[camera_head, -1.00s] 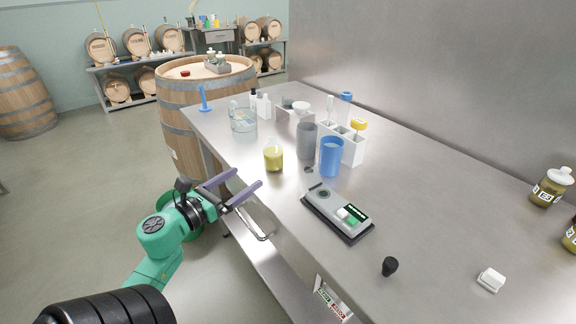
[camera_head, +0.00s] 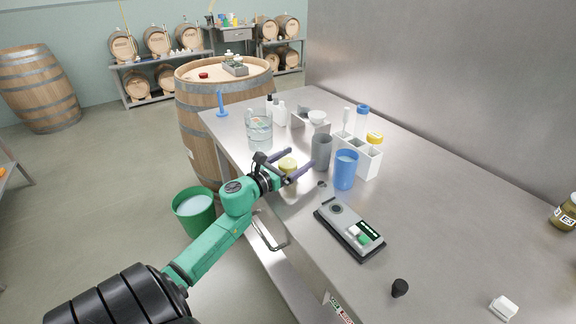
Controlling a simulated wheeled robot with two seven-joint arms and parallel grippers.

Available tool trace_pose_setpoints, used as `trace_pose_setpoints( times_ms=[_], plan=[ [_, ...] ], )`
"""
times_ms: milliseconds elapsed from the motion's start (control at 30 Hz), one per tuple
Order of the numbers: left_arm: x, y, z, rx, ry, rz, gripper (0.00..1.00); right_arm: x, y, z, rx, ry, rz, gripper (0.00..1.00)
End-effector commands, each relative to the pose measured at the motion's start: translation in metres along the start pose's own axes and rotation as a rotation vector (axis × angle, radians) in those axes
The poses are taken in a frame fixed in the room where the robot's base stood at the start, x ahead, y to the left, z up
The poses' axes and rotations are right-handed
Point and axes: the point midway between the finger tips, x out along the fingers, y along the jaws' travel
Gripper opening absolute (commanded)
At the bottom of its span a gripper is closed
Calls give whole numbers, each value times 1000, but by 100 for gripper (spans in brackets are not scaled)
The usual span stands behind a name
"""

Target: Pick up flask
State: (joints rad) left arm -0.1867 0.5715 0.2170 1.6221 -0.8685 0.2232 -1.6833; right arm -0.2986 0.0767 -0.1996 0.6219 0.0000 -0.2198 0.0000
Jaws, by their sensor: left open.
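The flask (camera_head: 288,164) is a small vessel with yellow contents, standing near the left edge of the steel table. My left gripper (camera_head: 299,165) is open at the flask, with its two purple-grey fingers reaching to either side of it. The fingers and wrist hide much of the flask's lower part. I cannot tell whether the fingers touch it. My right gripper is not in view.
A grey cup (camera_head: 321,152) and a blue cup (camera_head: 346,170) stand just right of the fingers. A glass beaker (camera_head: 259,131) stands behind. A grey device (camera_head: 349,229) lies in front. A white rack (camera_head: 361,158) stands further right.

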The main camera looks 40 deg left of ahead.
Motion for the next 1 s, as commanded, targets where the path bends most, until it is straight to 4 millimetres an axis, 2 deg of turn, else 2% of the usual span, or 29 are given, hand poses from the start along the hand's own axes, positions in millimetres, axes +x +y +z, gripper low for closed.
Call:
trace_pose_setpoints(
  times_ms=[67,100,167,300,333,733,1000],
  plan=[
    [0,0,0,0,0,0,100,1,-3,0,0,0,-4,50],
    [0,0,0,0,0,0,85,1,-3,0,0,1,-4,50],
    [0,0,0,0,0,0,62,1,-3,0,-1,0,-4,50],
    [-1,0,0,-1,0,0,8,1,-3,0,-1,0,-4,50],
    [-1,0,0,-1,0,0,0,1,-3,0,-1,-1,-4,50],
    [-1,0,4,1,-1,0,0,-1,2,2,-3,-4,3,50],
    [-1,0,25,4,-1,-1,0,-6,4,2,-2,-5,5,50]
  ],
)
